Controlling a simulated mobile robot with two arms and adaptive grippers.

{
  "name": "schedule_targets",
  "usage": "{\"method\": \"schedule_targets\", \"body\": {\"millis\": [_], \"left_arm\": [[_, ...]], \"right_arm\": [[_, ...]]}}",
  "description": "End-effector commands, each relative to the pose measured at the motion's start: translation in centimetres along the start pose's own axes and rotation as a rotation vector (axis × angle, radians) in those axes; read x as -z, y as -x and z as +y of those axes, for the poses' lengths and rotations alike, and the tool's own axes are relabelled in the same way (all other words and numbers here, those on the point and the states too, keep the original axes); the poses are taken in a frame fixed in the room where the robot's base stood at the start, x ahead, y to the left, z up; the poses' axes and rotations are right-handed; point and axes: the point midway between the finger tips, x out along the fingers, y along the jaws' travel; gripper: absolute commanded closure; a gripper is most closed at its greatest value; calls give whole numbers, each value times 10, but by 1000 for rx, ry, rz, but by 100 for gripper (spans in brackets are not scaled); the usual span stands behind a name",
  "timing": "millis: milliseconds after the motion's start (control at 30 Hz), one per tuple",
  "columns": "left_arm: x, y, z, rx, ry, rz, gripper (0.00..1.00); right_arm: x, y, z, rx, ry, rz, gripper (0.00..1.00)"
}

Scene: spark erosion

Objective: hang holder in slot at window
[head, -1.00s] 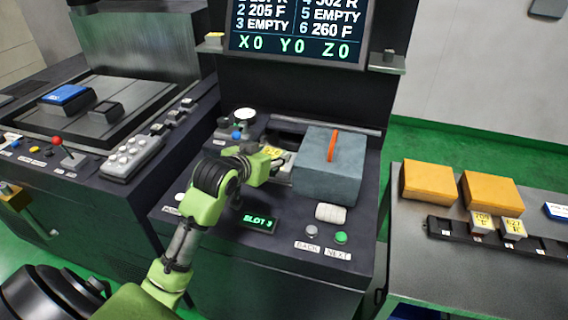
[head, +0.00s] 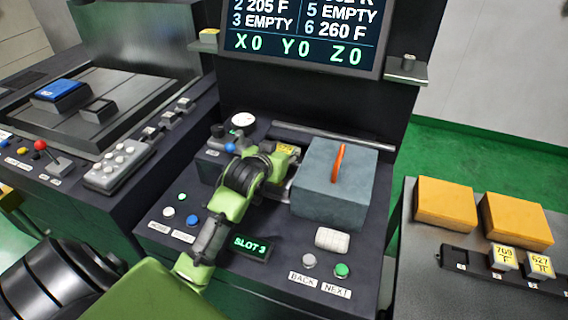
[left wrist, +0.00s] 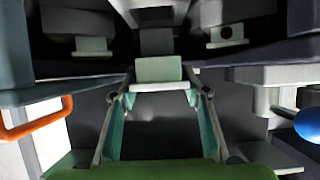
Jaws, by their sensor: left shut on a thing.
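My left gripper (head: 282,160) is shut on a holder with a yellow label (head: 287,149), beside the left face of the grey-blue box on the dark machine. The label is small and partly covered by the gripper. In the left wrist view the holder shows as a pale block (left wrist: 158,69) between the tips of the teal fingers, under dark parts. The window is mostly hidden behind the gripper. I cannot tell whether the holder touches the slot. A green display (head: 250,246) reads SLOT 3. My right gripper is not in view.
The grey-blue box (head: 333,190) with an orange handle (head: 340,163) stands close to the right of the gripper. A gauge (head: 243,119) and a blue-topped knob are to its left. The screen (head: 305,30) lists slot 3 as EMPTY. A rack (head: 473,262) with labelled holders is at right.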

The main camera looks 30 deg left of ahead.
Motion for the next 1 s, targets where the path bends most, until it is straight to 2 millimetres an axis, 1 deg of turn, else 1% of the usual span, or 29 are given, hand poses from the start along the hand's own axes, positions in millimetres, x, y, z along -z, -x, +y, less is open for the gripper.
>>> {"method": "schedule_targets", "body": {"millis": [33, 100, 167, 267, 400, 533, 767, 800, 1000], "left_arm": [[-3, -2, 0, 0, 1, 2, 88], [-8, -5, 0, 0, 0, 3, 88], [-15, -8, 0, 0, 0, 1, 88], [-29, -14, 0, 0, 1, 0, 88], [-40, -20, 0, 0, 1, 4, 88], [-40, -20, 0, 0, 0, 6, 88], [-43, -22, 0, 0, 0, 5, 88], [-44, -22, 0, 0, 0, 2, 50], [-44, -22, 0, 0, 0, 2, 50]], "right_arm": [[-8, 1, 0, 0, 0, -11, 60], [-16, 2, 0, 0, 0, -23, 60], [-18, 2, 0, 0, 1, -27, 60], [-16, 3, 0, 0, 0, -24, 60], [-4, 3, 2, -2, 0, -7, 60], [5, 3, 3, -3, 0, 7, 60], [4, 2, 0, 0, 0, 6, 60], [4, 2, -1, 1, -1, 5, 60], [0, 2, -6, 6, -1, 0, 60]]}}
